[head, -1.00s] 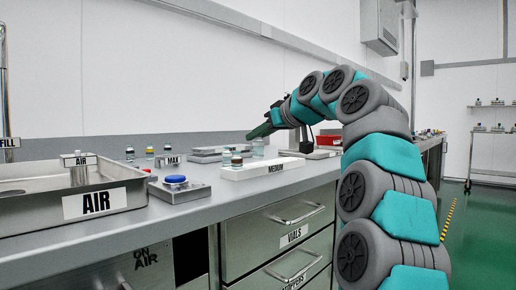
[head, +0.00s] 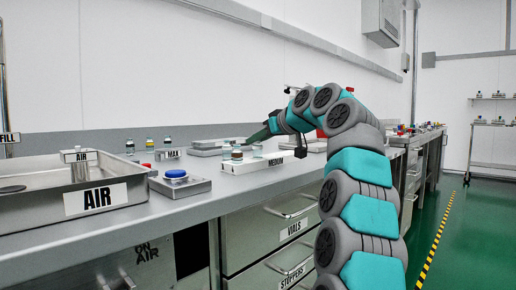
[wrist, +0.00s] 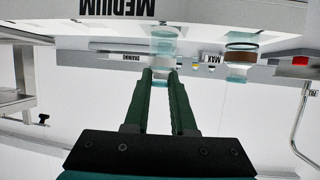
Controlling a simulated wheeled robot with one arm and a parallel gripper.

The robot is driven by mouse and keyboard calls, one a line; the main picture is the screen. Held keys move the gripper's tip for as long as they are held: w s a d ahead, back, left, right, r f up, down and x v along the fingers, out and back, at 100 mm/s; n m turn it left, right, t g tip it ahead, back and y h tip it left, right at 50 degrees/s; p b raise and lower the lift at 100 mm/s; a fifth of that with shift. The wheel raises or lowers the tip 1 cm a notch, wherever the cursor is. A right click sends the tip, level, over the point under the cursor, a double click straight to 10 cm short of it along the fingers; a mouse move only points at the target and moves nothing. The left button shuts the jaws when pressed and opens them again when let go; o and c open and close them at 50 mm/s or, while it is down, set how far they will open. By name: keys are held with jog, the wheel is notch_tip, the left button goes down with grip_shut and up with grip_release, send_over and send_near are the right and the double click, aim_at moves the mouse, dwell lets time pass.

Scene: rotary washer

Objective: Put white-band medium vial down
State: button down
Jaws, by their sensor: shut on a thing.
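My gripper (wrist: 162,80) is shut on a pale, clear vial (wrist: 163,48), held between its fingertips in the wrist view. In the head view my gripper (head: 258,138) is over the back right part of the white MEDIUM tray (head: 262,164), and the held vial is small there. The tray edge with its label also shows in the wrist view (wrist: 180,10). Whether the vial touches the tray I cannot tell. Another vial with a brown band (wrist: 242,58) stands beside it, apart from the fingers; it also shows in the head view (head: 237,154).
A blue button box (head: 178,183) and a steel AIR basin (head: 60,190) stand to the left on the bench. Several small vials stand behind, near the MAX sign (head: 169,153). Grey flat devices (head: 215,147) lie behind the tray. The bench front between button and tray is clear.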

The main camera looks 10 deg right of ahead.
jog(key=shift+f, duration=0.5)
jog(key=shift+f, duration=0.15)
jog(key=c, duration=0.7)
grip_release()
jog(key=shift+c, duration=0.2)
jog(key=shift+r, duration=0.2)
jog(key=shift+s, duration=0.2)
jog(key=v, duration=1.1)
jog(key=shift+s+d+r, duration=0.15)
jog(key=shift+s, duration=0.15)
